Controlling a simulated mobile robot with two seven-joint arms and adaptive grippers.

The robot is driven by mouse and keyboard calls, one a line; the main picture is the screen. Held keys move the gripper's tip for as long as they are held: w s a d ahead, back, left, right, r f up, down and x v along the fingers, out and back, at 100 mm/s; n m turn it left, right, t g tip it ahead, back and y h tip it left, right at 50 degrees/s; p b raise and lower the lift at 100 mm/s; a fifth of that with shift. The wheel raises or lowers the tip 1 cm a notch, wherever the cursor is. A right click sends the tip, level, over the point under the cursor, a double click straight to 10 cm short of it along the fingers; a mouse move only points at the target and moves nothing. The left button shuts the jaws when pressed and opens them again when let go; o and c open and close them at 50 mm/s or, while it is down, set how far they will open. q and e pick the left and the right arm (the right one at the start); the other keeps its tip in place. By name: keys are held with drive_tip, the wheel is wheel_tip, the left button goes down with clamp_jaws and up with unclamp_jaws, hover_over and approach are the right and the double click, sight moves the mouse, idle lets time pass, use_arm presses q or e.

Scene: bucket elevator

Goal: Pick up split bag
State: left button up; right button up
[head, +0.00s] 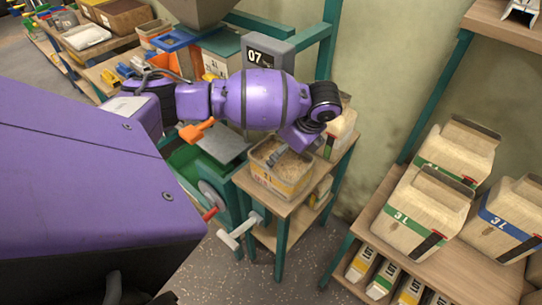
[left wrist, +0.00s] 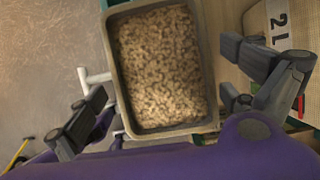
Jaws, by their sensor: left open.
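My right gripper is out of view.
The green machine (head: 185,160) with a crank handle (head: 240,230) stands just left of the stand.

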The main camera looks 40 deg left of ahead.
use_arm(q)
approach(281, 168)
drive_tip(key=s+a+f, duration=0.2)
drive_tip(key=s+a, duration=0.1)
drive_tip(key=shift+s, duration=0.15)
drive_tip(key=shift+a+f, duration=0.1)
drive_tip(key=shift+f, duration=0.15)
drive_tip(key=shift+f, duration=0.1)
idle(0.3)
drive_tip(key=shift+c, duration=0.5)
drive_tip(key=shift+f, duration=0.1)
drive_tip(key=c, duration=1.4)
drive_tip(key=shift+c, duration=1.2)
